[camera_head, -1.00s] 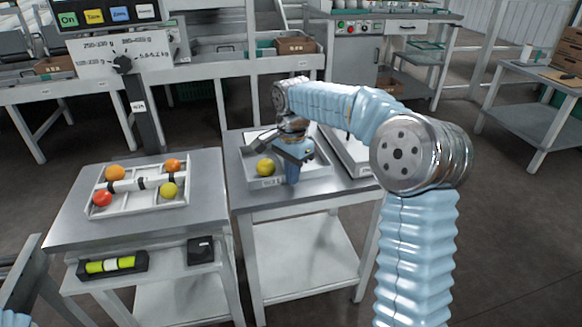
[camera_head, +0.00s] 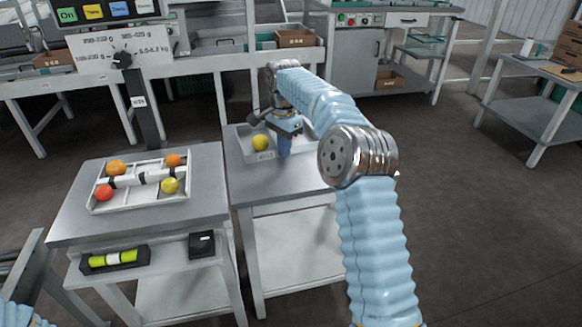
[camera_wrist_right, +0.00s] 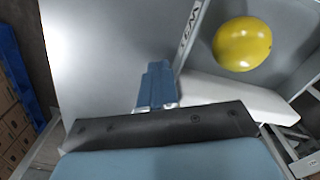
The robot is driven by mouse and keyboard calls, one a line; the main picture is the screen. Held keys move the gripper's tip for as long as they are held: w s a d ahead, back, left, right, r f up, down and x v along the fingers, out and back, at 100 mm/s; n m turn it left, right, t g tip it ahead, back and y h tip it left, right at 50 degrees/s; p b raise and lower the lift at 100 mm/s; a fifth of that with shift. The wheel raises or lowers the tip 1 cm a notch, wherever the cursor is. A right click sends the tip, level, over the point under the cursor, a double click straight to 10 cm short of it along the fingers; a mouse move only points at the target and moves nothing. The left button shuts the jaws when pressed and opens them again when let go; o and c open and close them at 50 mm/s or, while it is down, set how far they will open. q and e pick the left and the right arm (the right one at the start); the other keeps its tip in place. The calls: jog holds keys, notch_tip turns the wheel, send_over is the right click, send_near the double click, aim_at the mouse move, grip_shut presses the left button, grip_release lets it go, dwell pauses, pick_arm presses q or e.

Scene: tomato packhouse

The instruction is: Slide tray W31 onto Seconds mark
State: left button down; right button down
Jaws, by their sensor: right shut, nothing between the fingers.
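Tray W31 (camera_head: 237,146) is a shallow grey tray on the right-hand metal table, with a yellow tomato (camera_head: 260,143) inside. Its labelled near wall (camera_wrist_right: 190,35) and the tomato (camera_wrist_right: 243,43) also show in the right wrist view. My right gripper (camera_head: 284,150) is shut and empty, pointing down by the tray's near right part. In the right wrist view its fingertips (camera_wrist_right: 156,75) are outside the labelled wall, very close to it; I cannot tell whether they touch. My arm hides the tray's right side. I can make out no Seconds mark. My left gripper is out of view.
On the left-hand table a divided white tray (camera_head: 131,207) holds several tomatoes around a white centre bar. The right-hand table's near surface (camera_head: 262,187) is bare. A scale display post (camera_head: 143,110) stands behind the left table. A narrow gap separates the tables.

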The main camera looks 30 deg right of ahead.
jog(key=shift+w, duration=0.15)
